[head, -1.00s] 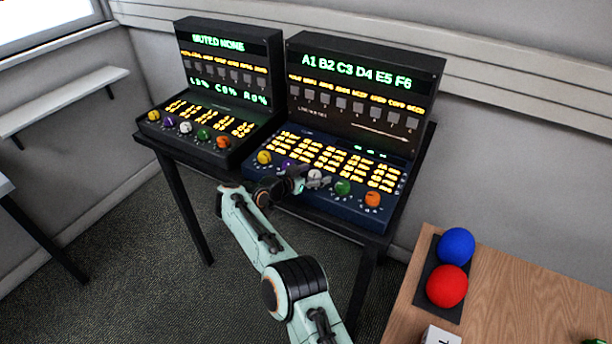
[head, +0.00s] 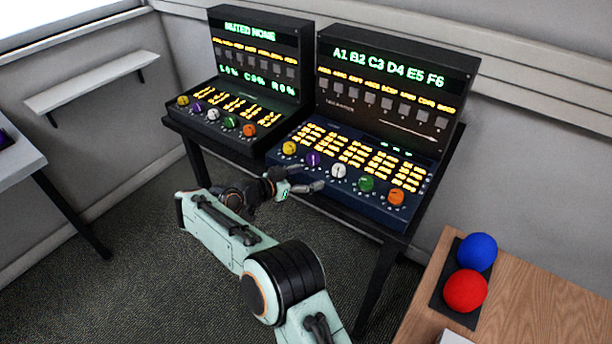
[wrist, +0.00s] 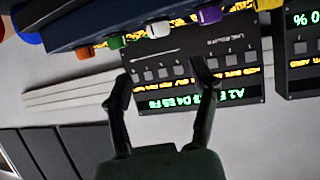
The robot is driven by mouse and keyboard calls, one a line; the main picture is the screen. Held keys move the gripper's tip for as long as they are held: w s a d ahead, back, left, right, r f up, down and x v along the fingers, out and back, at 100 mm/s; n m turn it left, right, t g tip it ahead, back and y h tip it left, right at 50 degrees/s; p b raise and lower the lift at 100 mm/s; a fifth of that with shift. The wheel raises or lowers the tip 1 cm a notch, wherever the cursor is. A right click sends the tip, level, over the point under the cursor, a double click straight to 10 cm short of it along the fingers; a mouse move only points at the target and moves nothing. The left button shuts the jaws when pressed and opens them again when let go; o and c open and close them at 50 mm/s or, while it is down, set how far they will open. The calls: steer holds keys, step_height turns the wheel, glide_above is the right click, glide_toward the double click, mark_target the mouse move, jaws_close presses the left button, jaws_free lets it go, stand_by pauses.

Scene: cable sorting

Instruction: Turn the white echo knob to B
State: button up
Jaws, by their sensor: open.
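The white knob (head: 338,171) is the middle one in the front row of the blue console (head: 330,205) at the right. In the wrist view the white knob (wrist: 158,29) shows upside down, near the top and beyond my fingertips. My gripper (head: 306,189) is in front of the blue console's front edge, below and left of the white knob, apart from it. In the wrist view my gripper (wrist: 162,72) has its two fingers spread with nothing between them. The knob's pointer and any letter marks are too small to read.
A purple knob (head: 313,159) and a green knob (head: 366,183) flank the white one, with yellow (head: 289,148) and orange (head: 396,196) beyond. A second console (head: 225,140) stands left. A wooden table (head: 545,300) with blue and red balls is at right. Open floor lies in front.

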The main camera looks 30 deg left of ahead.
steer(key=s+a+f+n+y, duration=0.1)
steer(key=s+a+n+y, duration=0.1)
steer(key=a+n+y, duration=0.45)
steer(key=s+a+f+n+y, duration=0.1)
steer(key=s+a+n+y, duration=0.1)
steer(key=a+n+y, duration=0.45)
steer(key=m+t+h, duration=0.1)
steer(key=m+t, duration=0.1)
steer(key=m, duration=0.3)
glide_toward(339, 175)
steer(key=w+a, duration=0.3)
steer(key=shift+a, duration=0.25)
steer(key=shift+m+t+h, duration=0.3)
steer(key=x, duration=0.4)
steer(key=d+x, duration=0.1)
steer(key=x, duration=0.1)
steer(key=shift+w, duration=0.45)
steer(key=shift+w+a, duration=0.25)
steer(key=shift+w, duration=0.1)
